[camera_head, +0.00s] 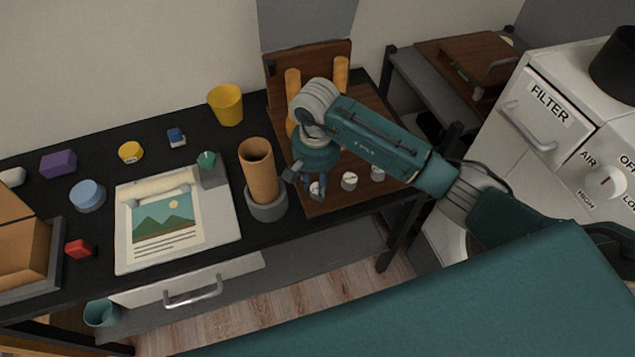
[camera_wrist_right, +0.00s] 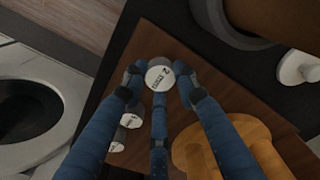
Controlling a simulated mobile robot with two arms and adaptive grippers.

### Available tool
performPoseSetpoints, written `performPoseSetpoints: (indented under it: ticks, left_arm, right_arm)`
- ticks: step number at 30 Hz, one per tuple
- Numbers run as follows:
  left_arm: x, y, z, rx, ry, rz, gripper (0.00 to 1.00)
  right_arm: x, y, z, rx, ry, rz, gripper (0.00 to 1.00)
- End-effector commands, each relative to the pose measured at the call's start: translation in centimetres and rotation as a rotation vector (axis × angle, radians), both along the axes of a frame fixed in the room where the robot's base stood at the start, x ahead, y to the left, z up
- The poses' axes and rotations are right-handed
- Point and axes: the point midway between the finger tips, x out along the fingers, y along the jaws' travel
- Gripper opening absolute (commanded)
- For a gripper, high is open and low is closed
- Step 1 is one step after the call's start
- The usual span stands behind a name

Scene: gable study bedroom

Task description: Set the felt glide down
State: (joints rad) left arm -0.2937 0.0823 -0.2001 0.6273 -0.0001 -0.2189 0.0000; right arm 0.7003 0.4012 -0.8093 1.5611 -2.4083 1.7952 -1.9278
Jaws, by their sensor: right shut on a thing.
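The felt glide (camera_wrist_right: 159,77) is a small round piece with a white top, marked with a 2 and smaller print. My right gripper (camera_wrist_right: 158,86) is shut on it, with blue fingers around its sides. In the head view my right gripper (camera_head: 312,187) points down over the front left part of the brown wooden board (camera_head: 335,199), and the held glide (camera_head: 315,187) shows between the fingers. I cannot tell whether the glide touches the board. Two similar white-topped pieces stand on the board to the right, one nearer (camera_head: 349,181) and one farther (camera_head: 377,173). My left gripper is not in view.
A brown cylinder in a grey base (camera_head: 267,207) stands close left of my right gripper. Orange upright pieces (camera_head: 341,75) stand behind it. A picture pad (camera_head: 214,232), a yellow cup (camera_head: 226,105) and small coloured items occupy the black desk's left. A white filter machine (camera_head: 557,145) is at right.

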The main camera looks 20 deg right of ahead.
Motion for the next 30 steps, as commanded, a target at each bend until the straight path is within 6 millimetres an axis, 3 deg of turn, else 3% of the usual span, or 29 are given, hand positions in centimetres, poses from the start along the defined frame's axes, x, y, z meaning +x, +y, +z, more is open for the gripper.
performPoseSetpoints:
  ticks: [6,7,10,22,30]
  left_arm:
    - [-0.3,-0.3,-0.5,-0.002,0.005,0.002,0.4]
    - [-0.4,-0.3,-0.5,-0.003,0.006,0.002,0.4]
    - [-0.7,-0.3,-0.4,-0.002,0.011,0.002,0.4]
    - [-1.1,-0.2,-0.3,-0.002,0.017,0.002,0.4]
    - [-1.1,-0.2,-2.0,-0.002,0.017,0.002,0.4]
  right_arm:
    - [0.0,0.0,-0.4,0.0,0.0,-0.001,0.11]
    - [0.0,0.0,-0.4,0.0,0.0,-0.001,0.31]
    - [0.0,0.0,-0.2,0.0,0.0,-0.001,0.48]
    - [0.1,0.0,0.5,0.0,-0.002,0.0,0.48]
    - [0.1,0.1,5.7,-0.001,-0.008,0.001,0.48]
